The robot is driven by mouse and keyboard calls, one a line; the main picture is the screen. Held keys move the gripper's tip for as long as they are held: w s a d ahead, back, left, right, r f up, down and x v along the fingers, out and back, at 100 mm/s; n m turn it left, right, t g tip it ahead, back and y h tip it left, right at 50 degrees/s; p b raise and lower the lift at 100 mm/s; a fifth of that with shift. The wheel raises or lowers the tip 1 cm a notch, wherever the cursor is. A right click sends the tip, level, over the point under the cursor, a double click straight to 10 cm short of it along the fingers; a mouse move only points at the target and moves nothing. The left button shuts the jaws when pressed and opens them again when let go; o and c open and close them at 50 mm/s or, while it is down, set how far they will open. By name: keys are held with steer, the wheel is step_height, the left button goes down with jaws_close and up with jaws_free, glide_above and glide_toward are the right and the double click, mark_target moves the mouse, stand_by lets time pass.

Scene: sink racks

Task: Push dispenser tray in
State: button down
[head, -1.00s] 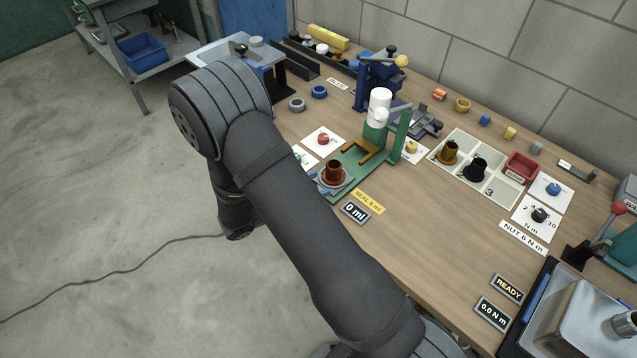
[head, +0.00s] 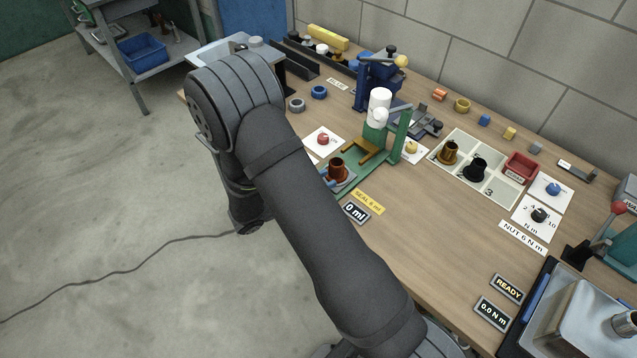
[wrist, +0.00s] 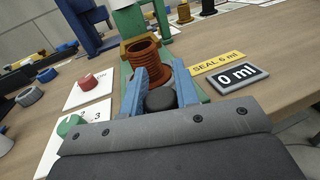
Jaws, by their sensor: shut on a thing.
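The dispenser (head: 376,130) is a green stand with a white bottle and a dark yellow fork-shaped stop on its green base. A copper-brown threaded fitting (head: 337,168) stands upright on the grey tray (head: 349,182) on that base, in front of the fork. In the wrist view the fitting (wrist: 145,62) is just beyond my fingers. My gripper (wrist: 161,88) has blue fingers shut on the black round knob (wrist: 160,98) at the tray's near end. In the head view my arm hides most of the gripper.
A "0 ml" display (head: 355,212) and a yellow "SEAL 6 ml" label (head: 368,201) lie right of the base. A red knob (wrist: 87,81) and a green knob (wrist: 70,125) sit on white plates to its left.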

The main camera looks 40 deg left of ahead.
mark_target(333, 173)
steer(key=w, duration=0.3)
steer(key=shift+w, duration=0.35)
steer(key=c, duration=1.1)
jaws_free()
steer(key=shift+s, duration=0.1)
steer(key=v, duration=1.7)
steer(key=shift+s+a, duration=0.1)
steer(key=shift+s, duration=0.05)
